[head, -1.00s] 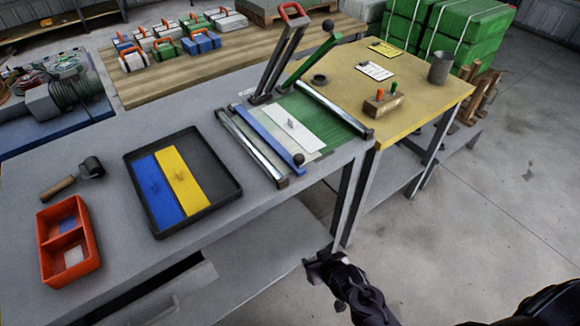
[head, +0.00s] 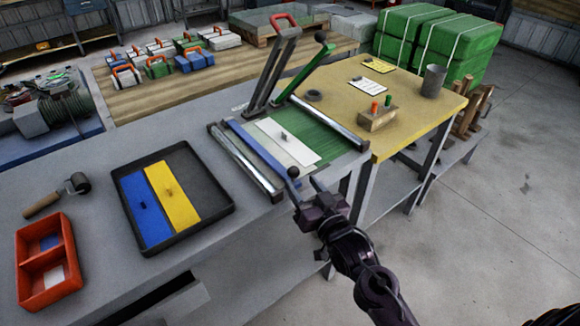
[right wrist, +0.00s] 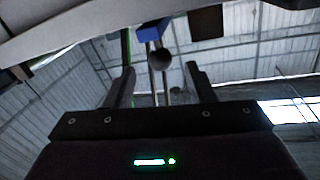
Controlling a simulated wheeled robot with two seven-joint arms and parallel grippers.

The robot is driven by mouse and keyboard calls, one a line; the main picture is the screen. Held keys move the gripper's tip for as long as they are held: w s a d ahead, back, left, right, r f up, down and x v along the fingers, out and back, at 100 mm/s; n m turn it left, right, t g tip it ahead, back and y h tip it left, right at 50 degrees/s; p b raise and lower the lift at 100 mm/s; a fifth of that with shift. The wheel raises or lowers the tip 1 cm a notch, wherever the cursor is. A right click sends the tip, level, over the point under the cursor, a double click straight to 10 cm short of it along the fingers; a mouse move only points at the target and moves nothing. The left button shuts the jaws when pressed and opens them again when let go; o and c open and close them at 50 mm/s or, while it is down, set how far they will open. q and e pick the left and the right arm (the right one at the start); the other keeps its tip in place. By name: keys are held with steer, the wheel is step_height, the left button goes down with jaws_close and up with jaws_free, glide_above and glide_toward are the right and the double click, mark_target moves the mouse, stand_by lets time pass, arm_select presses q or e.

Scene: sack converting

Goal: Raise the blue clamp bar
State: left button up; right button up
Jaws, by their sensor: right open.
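The blue clamp bar (head: 258,148) lies low across the press bed at the near side of the white sheet (head: 287,142). Its dark ball knob (head: 293,172) is at the near right end. My right gripper (head: 306,187) is open and empty just off the table's front edge, close to the knob. In the right wrist view the knob (right wrist: 161,57) shows between and beyond the two fingers (right wrist: 159,85), apart from them, with the bar's blue end (right wrist: 152,30) above it. My left gripper is not in view.
A raised green lever (head: 305,68) and a red-handled arm (head: 275,65) stand behind the sheet. Metal rollers (head: 245,160) flank the bed. A black tray (head: 225,208) with blue and yellow strips lies left. A wooden block (head: 378,120) with pegs stands right. The floor at right is clear.

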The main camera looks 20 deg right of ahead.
steer(key=w, duration=0.5)
steer(key=w+a+p, duration=0.1)
steer(key=w, duration=0.1)
steer(key=shift+w+a+r, duration=0.1)
steer(key=shift+w, duration=0.25)
jaws_close()
